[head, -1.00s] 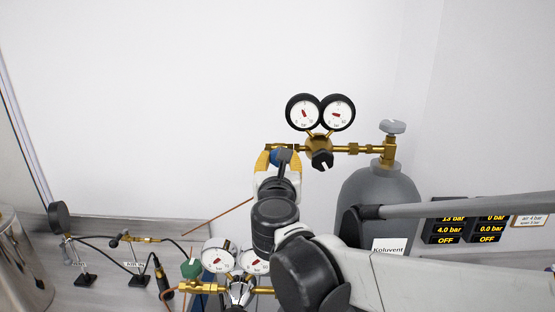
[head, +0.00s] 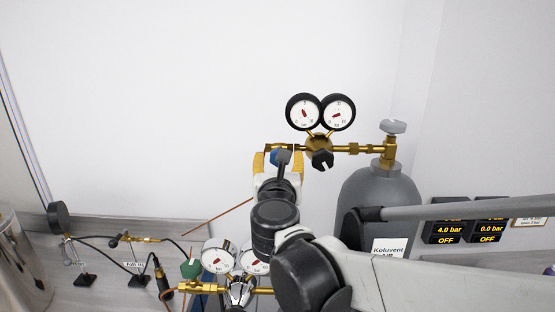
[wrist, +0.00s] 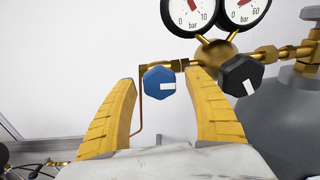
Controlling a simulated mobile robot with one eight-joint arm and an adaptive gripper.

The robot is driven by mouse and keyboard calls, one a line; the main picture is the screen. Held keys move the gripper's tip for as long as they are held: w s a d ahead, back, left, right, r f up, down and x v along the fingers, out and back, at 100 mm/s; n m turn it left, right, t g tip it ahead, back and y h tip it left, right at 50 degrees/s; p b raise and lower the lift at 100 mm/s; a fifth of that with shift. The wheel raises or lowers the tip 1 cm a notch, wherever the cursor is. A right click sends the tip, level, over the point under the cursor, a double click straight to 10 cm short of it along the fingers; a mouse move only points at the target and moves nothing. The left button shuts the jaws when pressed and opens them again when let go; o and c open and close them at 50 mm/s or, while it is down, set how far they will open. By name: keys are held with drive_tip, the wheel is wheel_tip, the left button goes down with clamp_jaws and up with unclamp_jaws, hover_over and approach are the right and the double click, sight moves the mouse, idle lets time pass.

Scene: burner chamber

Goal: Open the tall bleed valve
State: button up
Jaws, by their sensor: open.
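The blue knob (wrist: 160,82) with a white mark, apparently the tall bleed valve, sits at the left end of the brass regulator line. The mark lies nearly level in the wrist view. The knob also shows in the head view (head: 279,157). My gripper (head: 278,160) is open, its yellow fingers pointing up at the knob. In the wrist view one finger (wrist: 112,118) stands left of the knob and the other (wrist: 210,104) right of it, with a gap on each side. I cannot tell whether the fingertips reach as deep as the knob.
A black knob (wrist: 241,75) sits close right of the right finger, under two gauges (head: 320,113). The grey cylinder (head: 378,205) stands to the right. A second regulator's gauge (head: 218,257) is below, beside my arm. Displays (head: 468,230) hang at right. The wall behind is clear.

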drive_tip(key=s, duration=1.1)
drive_tip(key=shift+s+a, duration=0.2)
drive_tip(key=shift+s, duration=0.15)
